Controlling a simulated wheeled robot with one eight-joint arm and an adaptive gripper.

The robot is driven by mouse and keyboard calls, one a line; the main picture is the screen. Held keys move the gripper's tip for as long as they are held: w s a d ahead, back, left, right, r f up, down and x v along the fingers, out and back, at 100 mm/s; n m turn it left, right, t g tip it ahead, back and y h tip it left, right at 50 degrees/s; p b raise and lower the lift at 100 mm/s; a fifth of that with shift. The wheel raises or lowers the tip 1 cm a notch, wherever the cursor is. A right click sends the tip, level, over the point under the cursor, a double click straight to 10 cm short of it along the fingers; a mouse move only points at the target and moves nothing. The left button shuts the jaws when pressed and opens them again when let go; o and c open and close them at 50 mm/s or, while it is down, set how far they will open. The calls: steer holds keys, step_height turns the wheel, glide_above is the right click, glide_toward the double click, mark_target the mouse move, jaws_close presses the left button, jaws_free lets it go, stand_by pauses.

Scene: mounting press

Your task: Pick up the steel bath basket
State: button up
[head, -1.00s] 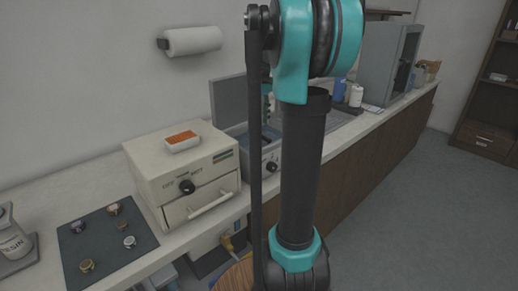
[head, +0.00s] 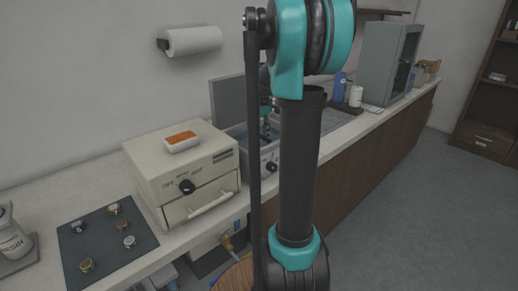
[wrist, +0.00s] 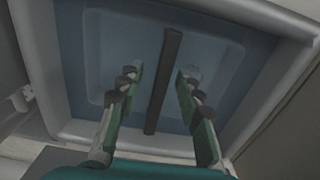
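In the wrist view, a dark straight bar (wrist: 166,80) runs lengthwise over a blue-tinted basin. It looks like the handle of the steel bath basket; the basket's body cannot be clearly made out. My gripper (wrist: 161,74) is open, with one finger on each side of the bar and a gap on both sides. I cannot tell how far above or below the bar the fingertips are. In the head view, the bath (head: 272,165) stands with its grey lid (head: 228,100) raised. My own arm hides much of the bath and the basket there.
The bath's pale rim (wrist: 262,15) surrounds the fingers. A cream oven-like box (head: 165,180) with an orange-and-white item on top stands left of the bath. A dark mat (head: 95,255) with several small pucks is further left. Bottles (head: 355,96) and a grey cabinet stand beyond.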

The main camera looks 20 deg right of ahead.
jaws_close()
steer(key=shift+r, duration=0.1)
stand_by(0.5)
